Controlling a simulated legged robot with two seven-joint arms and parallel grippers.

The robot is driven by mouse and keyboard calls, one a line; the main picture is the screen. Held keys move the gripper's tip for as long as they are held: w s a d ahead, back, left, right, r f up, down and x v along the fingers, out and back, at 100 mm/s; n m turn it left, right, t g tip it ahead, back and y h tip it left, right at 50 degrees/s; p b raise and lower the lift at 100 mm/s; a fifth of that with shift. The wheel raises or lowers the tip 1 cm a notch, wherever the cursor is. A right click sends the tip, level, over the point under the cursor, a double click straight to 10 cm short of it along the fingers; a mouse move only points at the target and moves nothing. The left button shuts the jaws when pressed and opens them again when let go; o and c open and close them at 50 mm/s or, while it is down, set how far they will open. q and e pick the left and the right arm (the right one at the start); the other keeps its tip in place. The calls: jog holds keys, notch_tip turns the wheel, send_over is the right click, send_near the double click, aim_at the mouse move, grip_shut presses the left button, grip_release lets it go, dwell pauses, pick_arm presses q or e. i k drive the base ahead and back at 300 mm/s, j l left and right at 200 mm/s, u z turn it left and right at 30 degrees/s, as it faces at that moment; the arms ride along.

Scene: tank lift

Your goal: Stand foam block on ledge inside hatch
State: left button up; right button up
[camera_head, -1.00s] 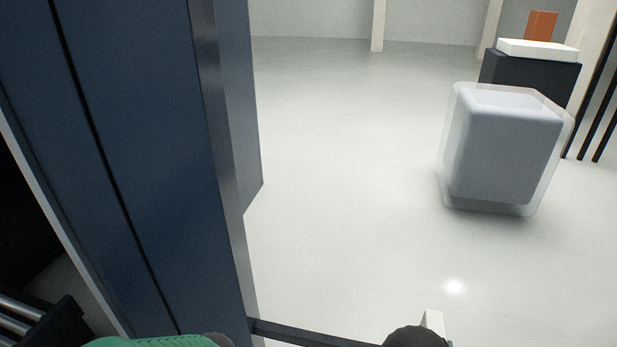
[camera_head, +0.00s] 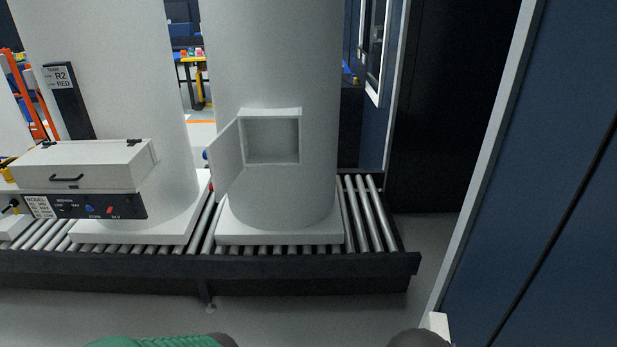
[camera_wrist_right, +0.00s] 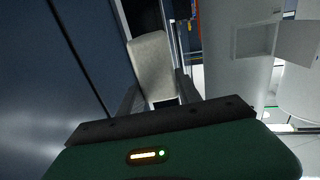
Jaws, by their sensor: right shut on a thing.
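The open hatch (camera_head: 272,139) is a square recess in the white tank (camera_head: 275,195), with its door (camera_head: 226,160) swung out to the left. The bottom of the recess forms a ledge, which looks empty. The hatch also shows at the upper right of the right wrist view (camera_wrist_right: 254,40). My right gripper (camera_wrist_right: 158,84) is shut on a pale grey-beige foam block (camera_wrist_right: 153,60), which sticks out beyond the fingers. My left gripper is in neither view.
The tank stands on a roller conveyor (camera_head: 372,215) with a dark front rail (camera_head: 330,263). Another tank (camera_head: 110,60) and a white case on a control panel (camera_head: 85,165) stand to the left. A dark blue wall panel (camera_head: 545,200) is close on the right. Floor lies in front.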

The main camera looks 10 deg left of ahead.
aim_at(271, 163)
jog(key=i+u, duration=0.25)
jog(key=u, duration=0.15)
jog(key=i+l+u, duration=0.1)
jog(key=i+u, duration=0.25)
jog(key=i+l+u, duration=0.15)
jog(key=u, duration=0.25)
jog(key=i+l+u, duration=0.25)
jog(key=u, duration=0.15)
